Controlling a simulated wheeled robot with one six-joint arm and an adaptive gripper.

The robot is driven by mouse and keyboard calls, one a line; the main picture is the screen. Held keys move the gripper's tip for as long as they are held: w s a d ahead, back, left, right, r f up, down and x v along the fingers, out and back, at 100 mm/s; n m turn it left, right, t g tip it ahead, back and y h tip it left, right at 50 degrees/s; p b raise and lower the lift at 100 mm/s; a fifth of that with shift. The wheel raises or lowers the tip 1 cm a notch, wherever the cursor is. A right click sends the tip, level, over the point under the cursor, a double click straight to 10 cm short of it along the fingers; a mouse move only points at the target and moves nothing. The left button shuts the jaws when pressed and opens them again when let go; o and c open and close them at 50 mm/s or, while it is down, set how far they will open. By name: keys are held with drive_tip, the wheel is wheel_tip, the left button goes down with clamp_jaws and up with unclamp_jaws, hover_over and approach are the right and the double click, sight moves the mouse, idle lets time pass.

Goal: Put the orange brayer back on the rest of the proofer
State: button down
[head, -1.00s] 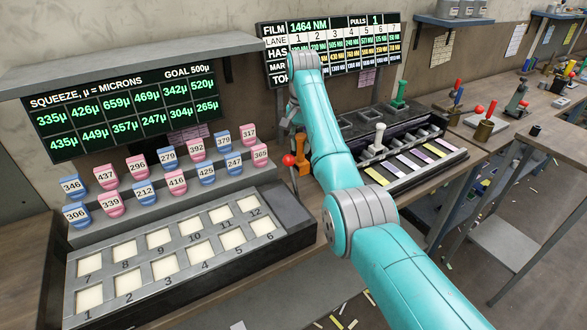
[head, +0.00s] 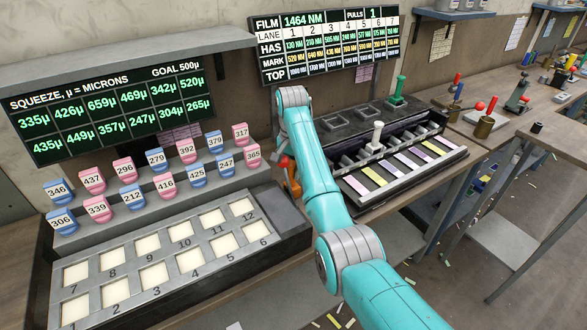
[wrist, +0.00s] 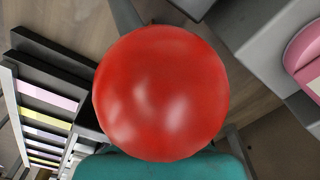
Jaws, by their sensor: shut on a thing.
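In the head view an orange upright thing (head: 293,182), which looks like the orange brayer, shows beside my arm, between the grey tile bench and the proofer. My arm covers part of it. A red ball (head: 284,161) shows at its upper left. A red ball (wrist: 162,92) fills the middle of the wrist view, close to the camera. My gripper's fingers do not show: my arm hides them in the head view, and none show around the ball. The proofer (head: 450,150) is right of my arm. A white brayer (head: 376,137) stands at its lanes and a green brayer (head: 399,88) at its back.
The grey bench (head: 170,262) with pale square tiles and numbered blue and pink tags is on the left. Lane strips (wrist: 45,118) show left in the wrist view, and a pink tag (wrist: 305,55) right. More benches with tools are at far right.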

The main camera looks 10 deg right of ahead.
drive_tip(key=c, duration=1.2)
unclamp_jaws()
drive_tip(key=shift+f, duration=0.1)
drive_tip(key=shift+c, duration=0.2)
drive_tip(key=o, duration=0.4)
